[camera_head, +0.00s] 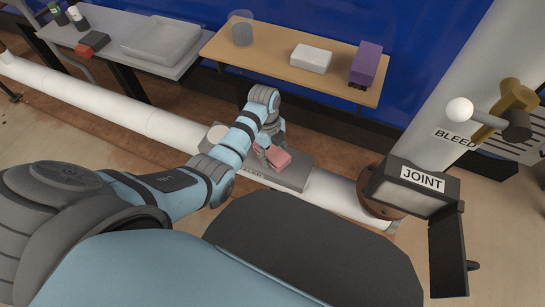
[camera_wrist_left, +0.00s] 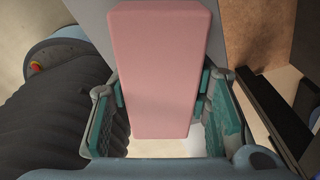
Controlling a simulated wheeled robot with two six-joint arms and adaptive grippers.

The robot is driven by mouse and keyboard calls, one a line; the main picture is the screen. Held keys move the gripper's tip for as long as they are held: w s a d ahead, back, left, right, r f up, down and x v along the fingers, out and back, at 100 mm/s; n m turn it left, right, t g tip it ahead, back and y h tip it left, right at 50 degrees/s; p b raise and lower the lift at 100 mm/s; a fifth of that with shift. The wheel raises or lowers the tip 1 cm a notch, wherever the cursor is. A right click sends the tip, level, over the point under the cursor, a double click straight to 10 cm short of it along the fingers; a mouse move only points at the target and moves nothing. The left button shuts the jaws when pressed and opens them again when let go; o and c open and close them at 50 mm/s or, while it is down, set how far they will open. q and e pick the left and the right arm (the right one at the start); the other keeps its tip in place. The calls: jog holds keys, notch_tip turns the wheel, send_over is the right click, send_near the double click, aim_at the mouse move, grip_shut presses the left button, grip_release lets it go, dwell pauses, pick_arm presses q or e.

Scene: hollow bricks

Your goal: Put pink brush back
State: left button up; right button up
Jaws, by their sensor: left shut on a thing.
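The pink brush (camera_head: 279,160) shows as a plain pink block in the head view, just above or on a grey box (camera_head: 291,180) on the white pipe; I cannot tell if they touch. My left gripper (camera_head: 270,149) is shut on it from above. In the left wrist view, the pink brush (camera_wrist_left: 160,65) lies lengthwise between the two teal-padded fingers of the left gripper (camera_wrist_left: 165,100). Its bristles are hidden. My right gripper is not in view.
A wooden shelf (camera_head: 262,58) behind holds a clear cup (camera_head: 241,30), a white block (camera_head: 312,58) and a purple brush (camera_head: 367,62). A grey shelf (camera_head: 118,40) at left holds a tray (camera_head: 163,42). A box labelled JOINT (camera_head: 415,185) stands right on the pipe (camera_head: 110,105).

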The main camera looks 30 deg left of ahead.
pick_arm(q)
jog(key=shift+f, duration=0.15)
jog(key=shift+c, duration=0.5)
jog(key=o, duration=1.2)
jog(key=r+p, duration=0.2)
jog(key=r, duration=0.2)
jog(key=a+r+p, duration=0.1)
jog(key=r+p, duration=0.1)
jog(key=r, duration=0.2)
jog(key=r+p, duration=0.1)
jog(key=r, duration=0.3)
jog(key=shift+w+a+p, duration=0.2)
jog(key=shift+w+p, duration=0.05)
jog(key=shift+p, duration=0.15)
